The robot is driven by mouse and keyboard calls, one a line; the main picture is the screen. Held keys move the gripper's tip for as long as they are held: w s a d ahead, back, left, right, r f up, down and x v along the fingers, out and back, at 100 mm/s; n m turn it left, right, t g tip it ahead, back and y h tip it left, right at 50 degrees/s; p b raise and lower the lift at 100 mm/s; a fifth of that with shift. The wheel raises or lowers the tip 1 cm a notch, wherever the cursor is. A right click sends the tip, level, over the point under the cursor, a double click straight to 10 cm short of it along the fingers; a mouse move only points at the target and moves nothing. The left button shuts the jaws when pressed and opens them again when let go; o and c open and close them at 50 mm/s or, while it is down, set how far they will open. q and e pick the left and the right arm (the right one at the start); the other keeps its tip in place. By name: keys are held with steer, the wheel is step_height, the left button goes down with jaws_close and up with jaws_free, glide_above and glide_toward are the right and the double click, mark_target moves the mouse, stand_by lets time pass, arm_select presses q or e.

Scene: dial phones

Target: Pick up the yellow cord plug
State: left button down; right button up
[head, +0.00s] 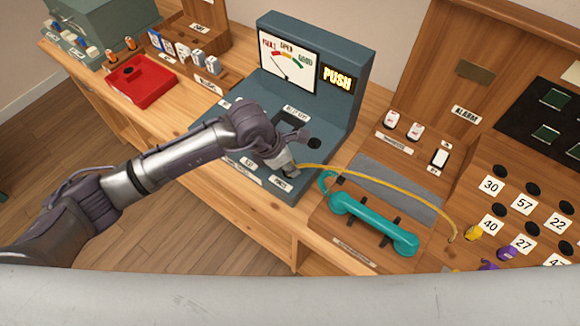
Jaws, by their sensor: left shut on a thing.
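My left gripper (290,160) reaches in from the left over the grey-green tester console with the gauge (341,110). It is shut at the near end of the yellow cord (382,175), on its plug, which the fingers mostly hide. The cord arches from the gripper to the right, over the teal handset, down to the wooden panel. A yellow plug-like piece (474,231) stands on that panel near the cord's far end. My right gripper is not in view.
A teal handset (375,222) lies in its cradle right of the console. Numbered sockets (533,189) and purple plugs (489,265) are at the right. A red tray (139,84) and a grey-green box (103,25) stand at the left. A lit PUSH sign (337,79) is on the console.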

arm_select(q)
steer(key=shift+r, duration=0.55)
step_height(320, 180, up, 3)
steer(key=shift+w+f+b, duration=0.1)
steer(key=shift+f+b, duration=0.1)
steer(key=shift+b, duration=0.65)
steer(key=s+d+r+b, duration=0.3)
steer(key=s+d+r, duration=0.2)
steer(key=d, duration=0.5)
step_height(320, 180, up, 2)
steer(key=shift+s+d+r, duration=0.15)
steer(key=shift+s+d, duration=0.05)
steer(key=shift+d, duration=0.05)
steer(key=shift+a, duration=0.1)
